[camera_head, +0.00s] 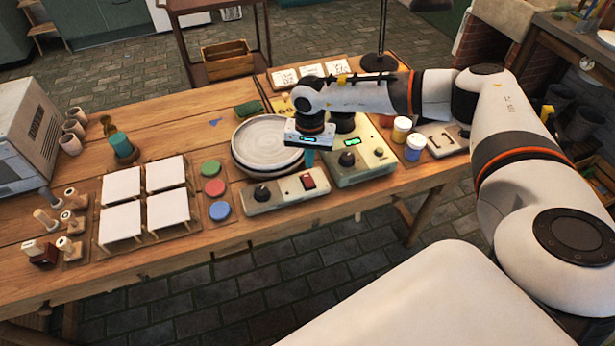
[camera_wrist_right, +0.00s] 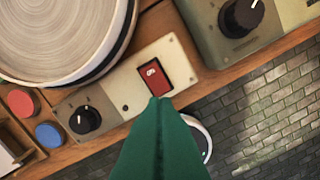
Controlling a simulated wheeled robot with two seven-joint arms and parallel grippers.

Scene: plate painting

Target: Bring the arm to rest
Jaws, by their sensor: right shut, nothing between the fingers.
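My right arm (camera_head: 520,150) reaches in from the right over the table. Its gripper (camera_head: 309,165) points down above the front control box, close to the red rocker switch (camera_head: 308,181). In the right wrist view the green fingers (camera_wrist_right: 160,100) are together and empty, their tips at the lower edge of the red switch (camera_wrist_right: 153,78). I cannot tell whether they touch it. The round grey wheel (camera_head: 262,143) stands just left of the gripper, partly behind it. My left gripper is not in view.
The control box (camera_head: 262,199) has a black knob; a second box (camera_head: 370,170) with a green display stands right of it. Paint jars (camera_head: 414,147), coloured discs (camera_head: 214,187), white tiles (camera_head: 122,184) and stamps (camera_head: 45,218) crowd the wooden table. The floor in front is clear.

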